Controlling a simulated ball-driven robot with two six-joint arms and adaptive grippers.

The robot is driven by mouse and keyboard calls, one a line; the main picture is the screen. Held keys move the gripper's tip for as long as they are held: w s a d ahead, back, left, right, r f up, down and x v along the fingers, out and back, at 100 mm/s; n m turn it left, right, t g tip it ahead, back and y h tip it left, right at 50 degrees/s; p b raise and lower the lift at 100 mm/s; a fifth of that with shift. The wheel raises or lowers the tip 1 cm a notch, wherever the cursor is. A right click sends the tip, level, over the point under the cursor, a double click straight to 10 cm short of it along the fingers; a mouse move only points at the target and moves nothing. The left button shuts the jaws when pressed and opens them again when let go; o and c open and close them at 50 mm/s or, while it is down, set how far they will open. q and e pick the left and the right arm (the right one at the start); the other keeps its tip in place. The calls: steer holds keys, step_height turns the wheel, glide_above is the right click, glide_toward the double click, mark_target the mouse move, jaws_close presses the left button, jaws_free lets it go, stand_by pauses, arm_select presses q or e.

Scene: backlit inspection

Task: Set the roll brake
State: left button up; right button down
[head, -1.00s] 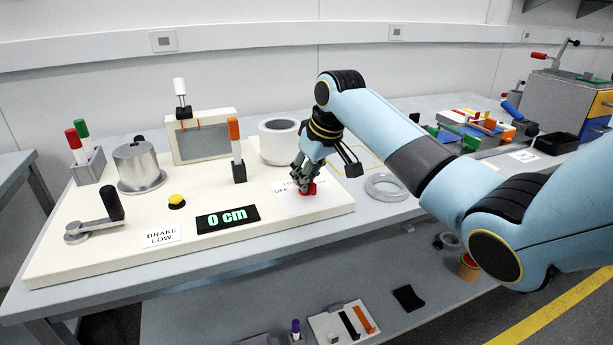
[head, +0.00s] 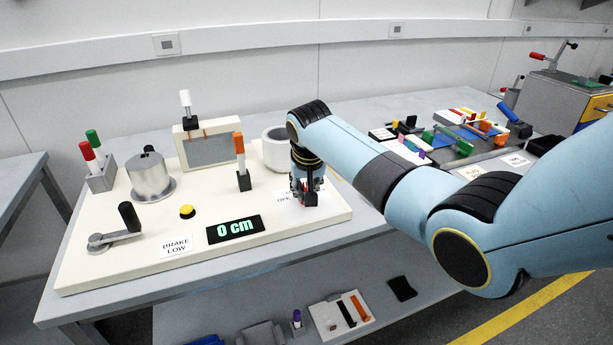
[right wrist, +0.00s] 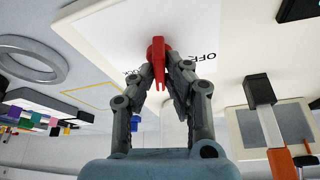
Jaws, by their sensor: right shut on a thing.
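The red knob (head: 310,199) sits at the right end of the cream board (head: 120,272), beside a printed label partly hidden by my gripper. My right gripper (head: 308,193) comes down on the knob from above. In the right wrist view, the knob (right wrist: 158,55) is between the fingertips (right wrist: 161,68), and the letters "OFF" show next to it. The fingers are shut on the knob. A sign (head: 176,246) on the board reads "BRAKE LOW". My left gripper is not in view.
Colourful parts lie on the bench at the right. A lower shelf holds a white tray (head: 335,325).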

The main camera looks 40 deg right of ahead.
steer(key=shift+r+m+h+p, duration=0.1)
steer(key=shift+m+h+p, duration=0.25)
steer(key=shift+m, duration=0.65)
steer(key=shift+m+g, duration=0.4)
steer(key=shift+m, duration=0.5)
steer(key=shift+w+a+m+g+h, duration=0.1)
steer(key=shift+m+g+h, duration=0.35)
steer(key=shift+m, duration=0.75)
steer(key=shift+m+g+h+b, duration=0.35)
steer(key=shift+m+b, duration=0.25)
steer(key=shift+m, duration=0.6)
steer(key=shift+m, duration=0.3)
steer(key=c, duration=1.4)
jaws_free()
